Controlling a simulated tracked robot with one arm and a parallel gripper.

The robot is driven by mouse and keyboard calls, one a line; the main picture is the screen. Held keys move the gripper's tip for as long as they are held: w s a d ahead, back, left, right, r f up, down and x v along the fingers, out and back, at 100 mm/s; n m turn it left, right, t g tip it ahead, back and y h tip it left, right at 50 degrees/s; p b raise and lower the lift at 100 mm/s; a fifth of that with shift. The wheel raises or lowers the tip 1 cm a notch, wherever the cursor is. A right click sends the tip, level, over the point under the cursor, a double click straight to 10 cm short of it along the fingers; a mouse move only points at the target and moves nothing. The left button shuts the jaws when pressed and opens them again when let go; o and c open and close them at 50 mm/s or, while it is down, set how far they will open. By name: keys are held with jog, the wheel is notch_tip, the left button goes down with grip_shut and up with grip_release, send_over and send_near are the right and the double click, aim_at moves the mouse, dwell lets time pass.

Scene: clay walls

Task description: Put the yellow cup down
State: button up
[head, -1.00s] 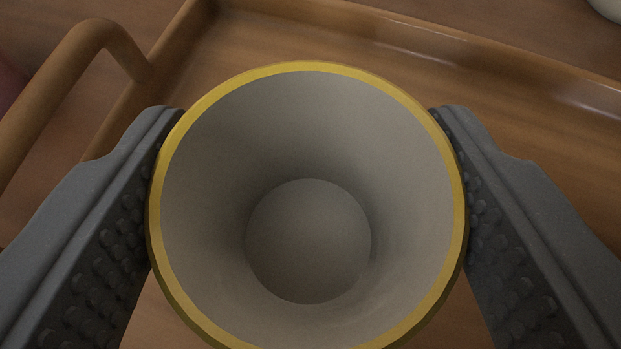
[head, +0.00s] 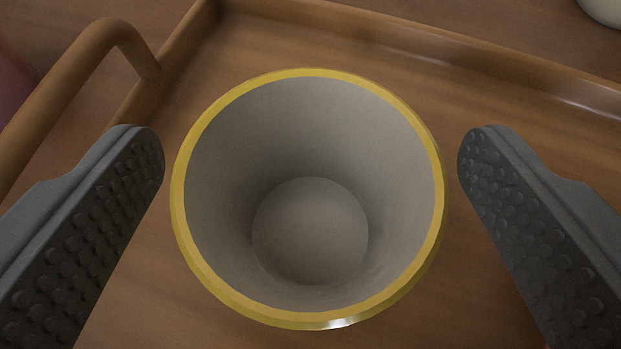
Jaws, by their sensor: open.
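The yellow cup (head: 433,240) stands upright on a brown wooden tray (head: 480,270). I look down into its pale grey, empty inside, ringed by a yellow rim. My gripper (head: 311,150) is open, with one dark, studded finger on each side of the cup. A gap shows between each finger and the cup wall, so neither finger touches it. The cup's outer wall is mostly hidden below its rim.
The tray has a raised edge along the back and left, and a rounded handle (head: 70,75) at the left. A pale object (head: 604,10) shows at the top right corner. A reddish object (head: 12,80) is at the left edge, partly cut off.

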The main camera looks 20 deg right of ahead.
jog(key=v, duration=1.1)
jog(key=w+a+r+n+t, duration=0.1)
jog(key=w+a+r, duration=0.3)
jog(key=r, duration=0.7)
jog(key=w+a+r+n+y, duration=0.1)
jog(key=w+a+r, duration=0.1)
jog(key=a+r, duration=0.65)
jog(key=w+a+r+n+t, duration=0.1)
jog(key=w+a+r, duration=0.15)
jog(key=r, duration=1.15)
jog(key=s+a+r+y, duration=0.1)
jog(key=s+a+r, duration=0.4)
jog(key=a+r, duration=0.2)
jog(key=s+a+r+n+t+y, duration=0.1)
jog(key=s+a+r, duration=0.3)
jog(key=a+r, duration=0.3)
jog(key=s+a+r+n+t+y, duration=0.1)
jog(key=s+a+r, duration=0.4)
jog(key=r, duration=0.8)
jog(key=shift+s+a+r+y, duration=0.3)
jog(key=shift+a+y, duration=0.2)
jog(key=shift+a, duration=0.5)
jog(key=shift+f, duration=0.1)
